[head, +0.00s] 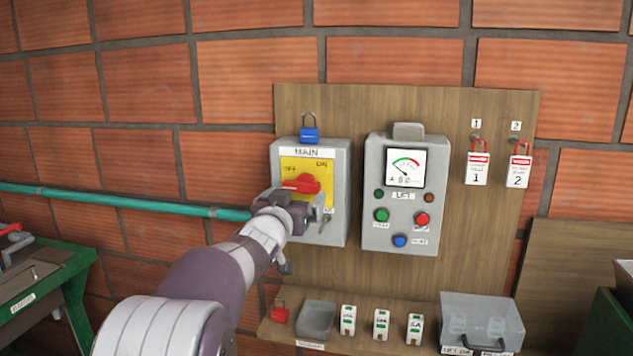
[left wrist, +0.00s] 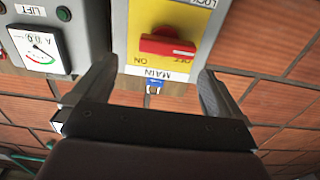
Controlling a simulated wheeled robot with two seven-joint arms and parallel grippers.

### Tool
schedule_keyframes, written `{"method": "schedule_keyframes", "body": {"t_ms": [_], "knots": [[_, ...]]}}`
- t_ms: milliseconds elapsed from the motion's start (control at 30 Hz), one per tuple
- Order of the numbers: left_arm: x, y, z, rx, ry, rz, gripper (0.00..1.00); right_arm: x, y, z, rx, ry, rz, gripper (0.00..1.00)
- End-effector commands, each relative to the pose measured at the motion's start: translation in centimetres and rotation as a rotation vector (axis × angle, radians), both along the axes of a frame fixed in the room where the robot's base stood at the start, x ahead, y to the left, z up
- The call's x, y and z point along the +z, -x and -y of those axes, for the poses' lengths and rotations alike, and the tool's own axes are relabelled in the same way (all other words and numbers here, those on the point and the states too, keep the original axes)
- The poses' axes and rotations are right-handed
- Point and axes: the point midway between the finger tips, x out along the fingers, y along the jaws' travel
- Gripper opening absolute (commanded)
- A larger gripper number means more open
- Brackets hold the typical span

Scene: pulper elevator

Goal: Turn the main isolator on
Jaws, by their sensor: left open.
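The main isolator (head: 341,160) is a grey box with a yellow plate, labelled MAIN, on a wooden board. Its red rotary handle (head: 302,184) lies roughly level, its white mark at the OFF side; the handle also shows in the left wrist view (left wrist: 165,44). A blue padlock (head: 309,135) hangs at the top of the box; whether it locks anything I cannot tell. My left gripper (head: 298,203) is open and empty, in front of the box just below the handle. In the left wrist view its fingers (left wrist: 155,80) stand apart, with the handle beyond them. My right gripper is out of view.
A grey meter box (head: 403,220) with several coloured buttons is close on the right. Padlocked tags 1 (head: 477,170) and 2 (head: 519,172) hang further right. A shelf (head: 375,341) below holds a red padlock, a tray, small boxes and a clear case. A green pipe (head: 120,200) runs left.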

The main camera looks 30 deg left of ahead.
Motion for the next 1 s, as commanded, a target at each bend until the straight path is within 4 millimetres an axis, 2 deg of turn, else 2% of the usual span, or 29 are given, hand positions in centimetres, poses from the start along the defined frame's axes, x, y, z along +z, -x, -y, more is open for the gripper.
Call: {"method": "schedule_keyframes", "body": {"t_ms": [100,333,533,800,833,933,1000], "knots": [[0.4,-3.1,-0.9,0.002,0.003,-0.002,1.0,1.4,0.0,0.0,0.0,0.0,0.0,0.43],[0.2,-7.1,-1.8,0.002,0.001,-0.002,1.0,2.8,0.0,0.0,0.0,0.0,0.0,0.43],[0.0,-8.6,-2.2,0.002,0.0,-0.002,1.0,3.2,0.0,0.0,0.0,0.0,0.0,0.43],[-0.1,-8.7,-2.2,0.003,0.001,-0.003,1.0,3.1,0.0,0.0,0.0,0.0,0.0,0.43],[-0.1,-8.7,-2.2,0.003,0.001,-0.003,0.97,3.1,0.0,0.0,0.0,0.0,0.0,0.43],[-0.1,-8.7,-2.2,0.003,0.001,-0.003,0.64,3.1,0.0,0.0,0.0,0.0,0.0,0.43],[-0.1,-8.7,-2.2,0.003,0.001,-0.003,0.64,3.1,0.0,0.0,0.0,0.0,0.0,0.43]]}}
